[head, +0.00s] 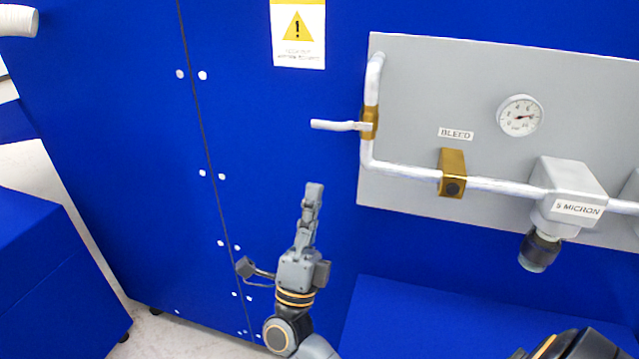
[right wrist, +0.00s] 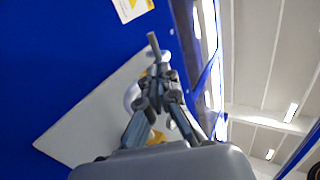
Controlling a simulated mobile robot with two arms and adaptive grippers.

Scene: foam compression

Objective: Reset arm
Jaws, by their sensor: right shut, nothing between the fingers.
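My right gripper (head: 314,190) points up in front of the blue cabinet (head: 270,130), below and left of a white valve handle (head: 338,125). Its fingers are closed together with nothing between them. The handle lies level, pointing left from a brass valve (head: 369,123) on a white pipe, and the gripper is apart from it in the head view. In the right wrist view the closed fingers (right wrist: 156,85) cover part of the grey panel (right wrist: 90,115) and pipework. My left gripper is not in view.
The grey panel (head: 420,90) carries a gauge (head: 520,115), a brass bleed block (head: 452,173) and a 5 micron filter (head: 568,190) with a dark lower end. A blue ledge (head: 430,320) juts out at lower right. A warning sign (head: 298,32) is above.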

